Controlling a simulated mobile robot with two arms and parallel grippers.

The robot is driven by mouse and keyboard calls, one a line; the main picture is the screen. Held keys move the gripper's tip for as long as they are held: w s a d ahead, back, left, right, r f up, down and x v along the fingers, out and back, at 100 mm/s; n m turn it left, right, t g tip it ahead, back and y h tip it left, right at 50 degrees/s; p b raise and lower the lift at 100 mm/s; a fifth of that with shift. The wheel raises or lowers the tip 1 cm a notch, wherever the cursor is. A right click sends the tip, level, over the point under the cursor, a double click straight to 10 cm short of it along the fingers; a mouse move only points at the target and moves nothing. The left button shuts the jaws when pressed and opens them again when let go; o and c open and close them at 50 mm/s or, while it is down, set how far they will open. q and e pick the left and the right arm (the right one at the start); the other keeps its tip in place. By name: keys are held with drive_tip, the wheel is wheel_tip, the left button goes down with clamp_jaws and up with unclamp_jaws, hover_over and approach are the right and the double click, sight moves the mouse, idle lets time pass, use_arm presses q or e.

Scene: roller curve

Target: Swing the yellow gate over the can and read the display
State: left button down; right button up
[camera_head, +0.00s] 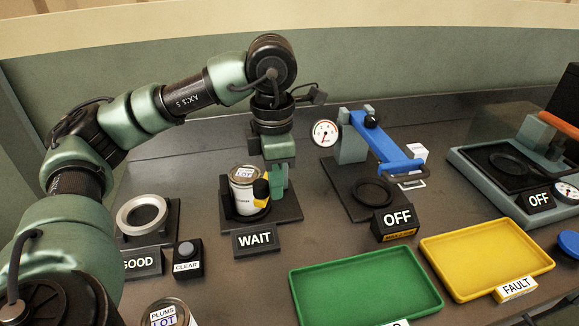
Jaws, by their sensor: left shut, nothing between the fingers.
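A can (243,190) with a white body and a LOT label on its lid stands upright on a dark stand (287,210). The yellow gate (262,191), with a black part, is at the can's right side, partly hidden by the can and my gripper. My left gripper (279,183) points down just right of the gate, shut and empty. I cannot tell whether it touches the gate. The display (257,240) in front of the stand reads WAIT. My right gripper is not in view.
A ring stand (142,214) marked GOOD and a CLEAR button (186,250) are at left. Another can (167,313) is at the front. A blue-levered press (380,140) stands right of the gate. Green (365,285) and yellow (480,250) trays lie at the front right.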

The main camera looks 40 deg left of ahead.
sight(258, 182)
use_arm(q)
drive_tip(key=shift+a, duration=0.1)
drive_tip(key=shift+s+a+b, duration=0.3)
drive_tip(key=shift+s+a, duration=0.1)
drive_tip(key=shift+a, duration=0.3)
drive_tip(key=shift+s+a+b, duration=0.3)
drive_tip(key=shift+s+a, duration=0.1)
drive_tip(key=shift+a, duration=0.3)
drive_tip(key=a, duration=0.1)
drive_tip(key=s+a+b, duration=0.1)
drive_tip(key=a, duration=0.1)
drive_tip(key=shift+a, duration=0.15)
idle(0.5)
drive_tip(key=a, duration=0.3)
drive_tip(key=shift+s+a+b, duration=0.15)
drive_tip(key=shift+a+b, duration=0.05)
drive_tip(key=shift+b, duration=0.1)
drive_tip(key=shift+a, duration=0.1)
idle(0.4)
